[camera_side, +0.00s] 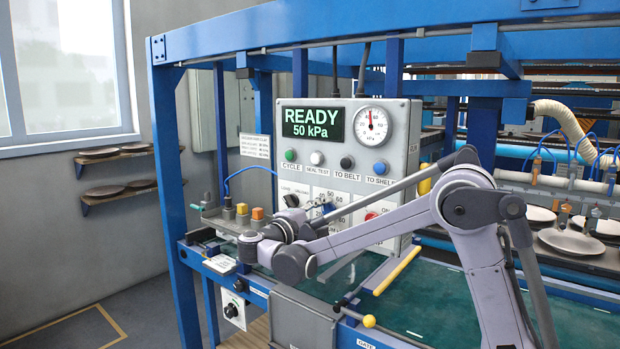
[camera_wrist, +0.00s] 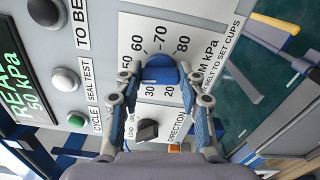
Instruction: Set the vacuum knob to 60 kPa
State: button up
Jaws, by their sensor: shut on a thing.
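The blue vacuum knob (camera_wrist: 160,70) sits in the middle of the wrist view, on a white dial plate (camera_wrist: 208,33) marked 20 to 80 and "kPa". My gripper (camera_wrist: 160,77) has one finger on each side of the knob and is shut on it. The knob's exact pointer direction is hard to tell. In the side view my gripper (camera_side: 325,211) is at the panel's lower middle and hides much of the dial. The green display (camera_side: 313,124) reads "READY 50 kPa". The round gauge (camera_side: 371,126) has its red needle near upright.
The grey panel (camera_side: 399,143) has a row of buttons: green (camera_side: 290,155), white (camera_side: 317,158), black (camera_side: 347,162) and blue (camera_side: 380,166). A black direction switch (camera_wrist: 147,130) is close beside the knob. A yellow bar (camera_side: 397,271) lies at the front right.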

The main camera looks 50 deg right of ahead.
jog(key=m, duration=0.4)
jog(key=shift+m, duration=0.4)
jog(key=shift+f+m, duration=0.1)
jog(key=shift+m, duration=2.4)
jog(key=o, duration=1.2)
jog(key=shift+c, duration=0.2)
jog(key=a, duration=1.2)
